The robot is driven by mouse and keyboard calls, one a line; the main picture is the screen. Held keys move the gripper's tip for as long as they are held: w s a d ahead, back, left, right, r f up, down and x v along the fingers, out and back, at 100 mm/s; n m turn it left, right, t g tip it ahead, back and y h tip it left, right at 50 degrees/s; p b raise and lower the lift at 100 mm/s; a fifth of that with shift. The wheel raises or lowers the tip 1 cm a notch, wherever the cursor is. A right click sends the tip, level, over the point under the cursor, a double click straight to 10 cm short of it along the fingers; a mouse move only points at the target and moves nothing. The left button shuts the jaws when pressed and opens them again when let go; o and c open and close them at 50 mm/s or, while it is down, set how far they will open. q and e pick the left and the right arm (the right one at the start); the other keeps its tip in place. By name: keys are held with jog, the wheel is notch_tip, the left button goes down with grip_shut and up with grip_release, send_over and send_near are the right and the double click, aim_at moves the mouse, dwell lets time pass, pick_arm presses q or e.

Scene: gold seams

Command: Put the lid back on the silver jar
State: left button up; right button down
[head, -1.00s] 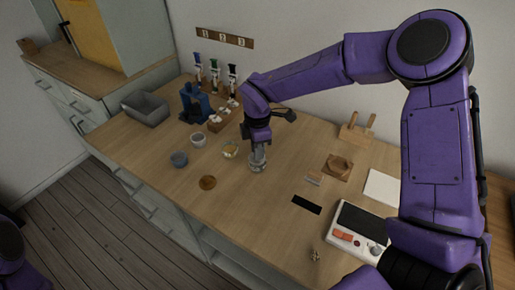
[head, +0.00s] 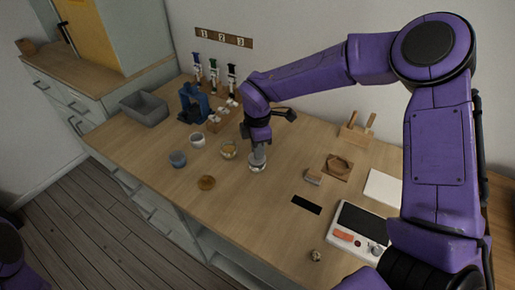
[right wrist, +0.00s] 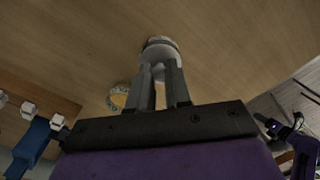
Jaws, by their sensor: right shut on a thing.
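The silver jar (head: 256,169) stands on the wooden counter, directly below my right gripper (head: 259,158). The right gripper points down and is shut on a small pale thing, which appears to be the lid, but the fingers cover most of it. In the right wrist view, a round silver-grey body (right wrist: 160,45) with a rim shows just beyond the fingertips. I cannot tell there where lid ends and jar begins, or whether the lid is seated. My left gripper is not clearly in view; only part of my left arm shows at the lower left.

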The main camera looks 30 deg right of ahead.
jog(key=shift+f+b, duration=0.2)
jog(key=shift+b, duration=0.3)
dwell(0.8)
jog(key=c, duration=0.5)
grip_release()
jog(key=shift+r+p, duration=2.2)
jog(key=shift+r, duration=1.35)
grip_shut()
